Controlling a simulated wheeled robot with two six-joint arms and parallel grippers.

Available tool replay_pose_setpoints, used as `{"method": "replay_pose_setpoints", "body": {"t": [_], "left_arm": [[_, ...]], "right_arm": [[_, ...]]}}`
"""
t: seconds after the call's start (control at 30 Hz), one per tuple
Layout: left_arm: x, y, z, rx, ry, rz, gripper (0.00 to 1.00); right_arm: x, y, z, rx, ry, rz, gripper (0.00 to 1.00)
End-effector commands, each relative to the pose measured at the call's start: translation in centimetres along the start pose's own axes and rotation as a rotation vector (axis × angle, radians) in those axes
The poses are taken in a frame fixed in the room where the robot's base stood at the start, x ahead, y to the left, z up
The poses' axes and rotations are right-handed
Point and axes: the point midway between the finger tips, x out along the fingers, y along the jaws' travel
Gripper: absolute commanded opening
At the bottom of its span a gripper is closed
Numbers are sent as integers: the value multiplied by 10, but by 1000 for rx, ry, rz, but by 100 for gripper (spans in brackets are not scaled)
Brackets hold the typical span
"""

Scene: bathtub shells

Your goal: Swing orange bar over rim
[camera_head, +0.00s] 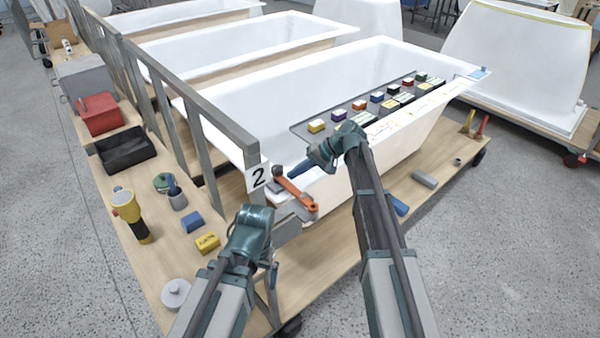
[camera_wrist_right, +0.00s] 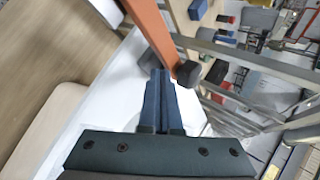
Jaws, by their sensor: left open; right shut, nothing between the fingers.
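The orange bar (camera_head: 294,193) sits at the near corner of the front bathtub shell (camera_head: 400,60), by the "2" sign. It runs from a dark knob at its far end to a grey bracket (camera_head: 290,212). My right gripper (camera_head: 292,172) is shut and empty beside the knob end. In the right wrist view the shut fingers (camera_wrist_right: 160,100) lie beside the orange bar (camera_wrist_right: 153,28) and its dark knob (camera_wrist_right: 187,73); contact is unclear. The white rim (camera_wrist_right: 115,100) lies beneath. My left gripper (camera_head: 272,272) is open, low in front of the bracket, partly hidden by its arm.
A grey rack with several coloured blocks (camera_head: 345,113) lies along the tub's rim. A grey rail (camera_head: 190,95) runs beside the tubs. The left bench holds a yellow flashlight (camera_head: 126,207), a black tray (camera_head: 124,149), a red bin (camera_head: 99,114) and blocks.

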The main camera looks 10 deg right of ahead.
Motion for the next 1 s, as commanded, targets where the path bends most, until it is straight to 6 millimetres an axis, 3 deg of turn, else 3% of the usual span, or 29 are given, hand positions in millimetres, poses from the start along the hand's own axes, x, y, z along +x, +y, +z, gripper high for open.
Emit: {"method": "replay_pose_setpoints", "body": {"t": [0.77,1.0], "left_arm": [[0,0,0,0,0,0,100],[0,0,0,0,0,0,100]], "right_arm": [[4,-3,2,0,0,0,0],[2,-2,-6,0,0,0,0]]}}
